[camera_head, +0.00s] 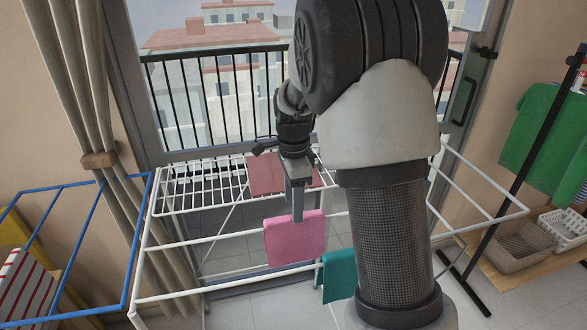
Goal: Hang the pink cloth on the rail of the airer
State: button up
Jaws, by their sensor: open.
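The pink cloth (295,240) hangs folded over a front rail of the white airer (190,243), near the middle of the picture. Its front side hangs down below the rail; its back side is hidden. My gripper (298,217) points down at the cloth's top edge, with a finger overlapping the cloth in this view. The gripper is open. I cannot tell whether it touches the cloth. Part of the airer is hidden behind my arm.
A teal cloth (339,274) hangs lower, right of the pink one, partly behind my arm. A dull red cloth (266,174) lies on the airer's back rack. A blue frame (133,250) stands left; a green garment (545,140) and baskets (516,248) are right.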

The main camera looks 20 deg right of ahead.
notch_tip(320, 180, up, 11)
jog(key=p, duration=0.1)
jog(key=s+a+r+n+t+p, duration=0.1)
jog(key=s+r+n+t+p, duration=0.25)
jog(key=s+r+n, duration=0.65)
jog(key=s+r+n+t+p, duration=0.2)
jog(key=s+n, duration=0.6)
jog(key=s, duration=0.6)
jog(key=shift+a+r+p, duration=0.4)
jog(key=shift+r+p, duration=0.2)
jog(key=shift+p, duration=0.45)
